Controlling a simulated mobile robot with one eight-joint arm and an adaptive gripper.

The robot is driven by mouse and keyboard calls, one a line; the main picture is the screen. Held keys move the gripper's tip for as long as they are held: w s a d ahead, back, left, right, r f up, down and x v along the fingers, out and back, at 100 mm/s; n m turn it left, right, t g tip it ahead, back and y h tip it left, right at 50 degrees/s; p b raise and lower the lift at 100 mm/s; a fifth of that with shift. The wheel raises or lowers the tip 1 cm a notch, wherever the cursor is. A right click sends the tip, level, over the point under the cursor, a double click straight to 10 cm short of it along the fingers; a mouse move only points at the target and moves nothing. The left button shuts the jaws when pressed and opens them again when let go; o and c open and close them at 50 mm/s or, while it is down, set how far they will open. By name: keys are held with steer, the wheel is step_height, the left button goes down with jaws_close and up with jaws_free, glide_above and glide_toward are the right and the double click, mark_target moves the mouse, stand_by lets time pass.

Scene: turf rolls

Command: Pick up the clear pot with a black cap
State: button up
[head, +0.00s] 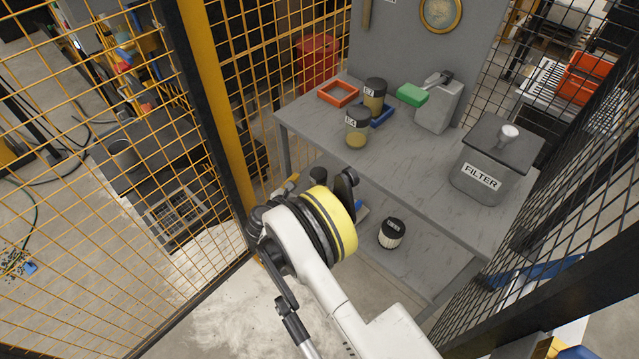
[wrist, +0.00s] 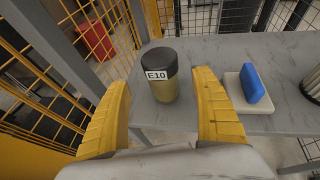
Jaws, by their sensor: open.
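A clear pot with a black cap, labelled E10 (wrist: 163,86), stands upright on a grey shelf (wrist: 222,50) in the wrist view, with tan contents. My gripper (wrist: 165,92) is open, one yellow finger to the left of the pot and one to the right. I see gaps on both sides, and the pot is not gripped. My arm hides most of my gripper there. Two similar dark-capped pots (head: 357,128) (head: 375,95) stand on the upper top.
In the wrist view a blue block (wrist: 255,84) on a white base and a ribbed cylinder (wrist: 314,84) stand to the right. The upper top holds a red-orange frame (head: 338,94), a grey dispenser (head: 437,108) and a FILTER canister (head: 490,168). Yellow mesh fencing (head: 255,50) borders the left.

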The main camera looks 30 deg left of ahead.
mark_target(319, 178)
steer(key=b+x, duration=0.2)
steer(key=x, duration=0.3)
steer(key=shift+w+d+f+b, duration=0.1)
steer(key=shift+w+d+b, duration=0.05)
steer(key=shift+w+b, duration=0.2)
steer(key=shift+c, duration=0.2)
steer(key=c, duration=1.4)
steer(key=shift+r, duration=0.2)
